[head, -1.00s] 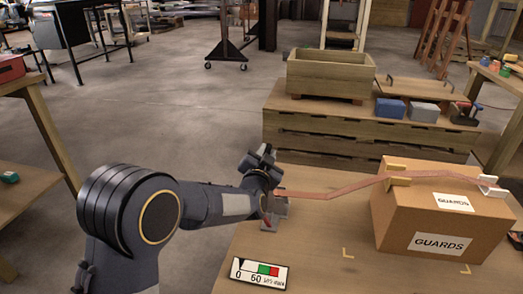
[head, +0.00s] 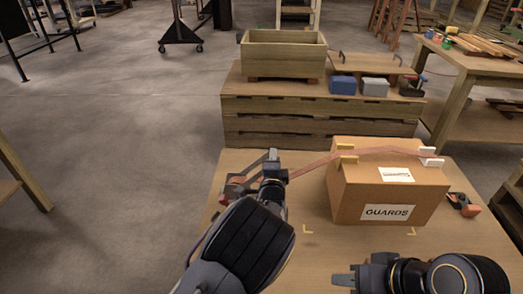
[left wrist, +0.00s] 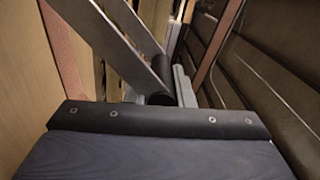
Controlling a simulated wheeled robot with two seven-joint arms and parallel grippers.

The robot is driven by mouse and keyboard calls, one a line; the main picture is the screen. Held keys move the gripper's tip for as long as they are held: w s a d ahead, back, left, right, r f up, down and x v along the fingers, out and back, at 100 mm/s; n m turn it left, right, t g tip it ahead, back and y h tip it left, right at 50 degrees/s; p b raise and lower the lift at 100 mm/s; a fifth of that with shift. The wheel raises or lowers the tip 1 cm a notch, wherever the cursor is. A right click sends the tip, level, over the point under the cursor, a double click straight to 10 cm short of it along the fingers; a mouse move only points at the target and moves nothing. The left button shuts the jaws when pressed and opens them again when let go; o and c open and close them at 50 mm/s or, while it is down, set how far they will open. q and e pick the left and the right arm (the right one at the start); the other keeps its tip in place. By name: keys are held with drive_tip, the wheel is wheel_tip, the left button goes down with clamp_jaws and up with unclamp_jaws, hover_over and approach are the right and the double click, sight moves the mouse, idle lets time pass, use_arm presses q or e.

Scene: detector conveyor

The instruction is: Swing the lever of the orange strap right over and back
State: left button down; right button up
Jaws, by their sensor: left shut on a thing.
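The orange strap (head: 315,165) runs from its grey ratchet (head: 232,188) at the table's left edge up over the cardboard box (head: 345,205) marked GUARDS. My left gripper (head: 268,165) is at the ratchet and shut on its lever; the exact grip is partly hidden by my arm. In the left wrist view, a grey metal lever bar (left wrist: 112,42) slants down to a dark roller (left wrist: 158,82), with strap webbing (left wrist: 64,50) at left. My right gripper (head: 345,279) is low in the head view, right of the left arm and away from the strap; its jaw opening is unclear.
A red-and-black tool (head: 464,204) lies right of the box. Behind are a stacked wooden platform (head: 300,128) and a wooden planter (head: 283,60). The table front (head: 330,245) is clear.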

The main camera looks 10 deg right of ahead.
use_arm(q)
drive_tip(key=shift+s+d+f+m+b, duration=0.15)
drive_tip(key=shift+d+f+m, duration=0.25)
drive_tip(key=shift+f, duration=0.4)
drive_tip(key=shift+d+f+m+b, duration=0.3)
drive_tip(key=shift+d+f, duration=0.2)
drive_tip(key=shift+f, duration=0.25)
drive_tip(key=shift+s+d+f+m+b, duration=0.1)
drive_tip(key=shift+d+f+m+b, duration=0.15)
drive_tip(key=shift+d+f, duration=0.4)
drive_tip(key=shift+a+f, duration=0.25)
drive_tip(key=c, duration=1.3)
unclamp_jaws()
drive_tip(key=shift+r, duration=0.15)
drive_tip(key=s+a+p, duration=0.1)
drive_tip(key=s, duration=0.6)
drive_tip(key=shift+s+a, duration=0.2)
drive_tip(key=shift+s, duration=0.15)
